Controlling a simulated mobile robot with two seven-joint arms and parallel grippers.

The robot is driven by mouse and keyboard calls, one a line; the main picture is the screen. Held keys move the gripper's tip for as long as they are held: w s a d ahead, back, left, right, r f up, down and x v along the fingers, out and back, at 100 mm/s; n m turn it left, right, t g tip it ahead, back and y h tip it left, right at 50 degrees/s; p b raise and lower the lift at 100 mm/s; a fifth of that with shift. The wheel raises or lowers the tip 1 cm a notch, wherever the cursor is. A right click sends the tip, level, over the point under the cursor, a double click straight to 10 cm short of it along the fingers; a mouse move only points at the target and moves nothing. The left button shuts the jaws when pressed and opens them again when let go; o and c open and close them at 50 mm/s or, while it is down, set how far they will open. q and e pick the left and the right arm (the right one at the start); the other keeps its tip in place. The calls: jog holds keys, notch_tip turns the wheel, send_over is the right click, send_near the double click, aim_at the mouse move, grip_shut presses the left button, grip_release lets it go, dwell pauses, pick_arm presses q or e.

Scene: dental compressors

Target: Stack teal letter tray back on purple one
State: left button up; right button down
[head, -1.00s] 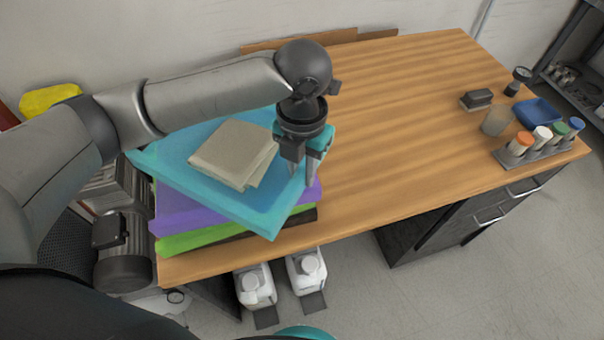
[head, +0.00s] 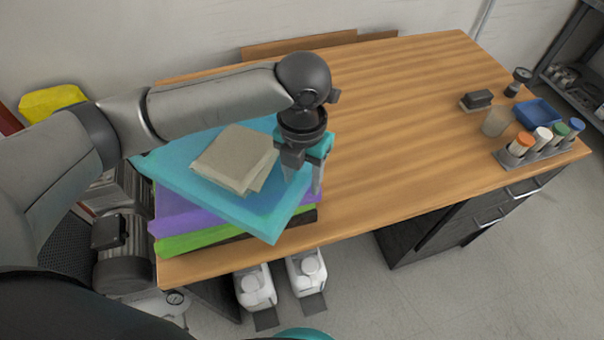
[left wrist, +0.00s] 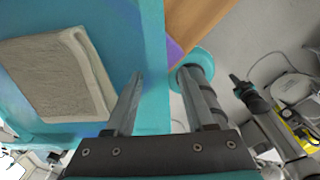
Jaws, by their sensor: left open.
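The teal letter tray (head: 268,212) lies turned at an angle on top of the purple tray (head: 183,214), with its near corner sticking out past the stack. A folded beige cloth (head: 228,158) lies in the teal tray; it also shows in the left wrist view (left wrist: 50,75). My left gripper (head: 304,182) is open at the teal tray's right side. In the left wrist view its fingers (left wrist: 160,78) stand apart on either side of the teal rim (left wrist: 153,50). I cannot tell whether they touch it. A sliver of the purple tray (left wrist: 174,50) shows beyond. My right gripper is not seen.
A green tray (head: 190,239) lies under the purple one, at the desk's near left corner. The middle of the wooden desk (head: 400,130) is clear. A capped tube rack (head: 535,148), blue tray (head: 538,113) and beaker (head: 495,122) stand at the right. White jugs (head: 256,287) are below the front edge.

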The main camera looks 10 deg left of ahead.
pick_arm(q)
notch_tip(320, 180, up, 12)
jog(key=p, duration=0.1)
dwell(0.7)
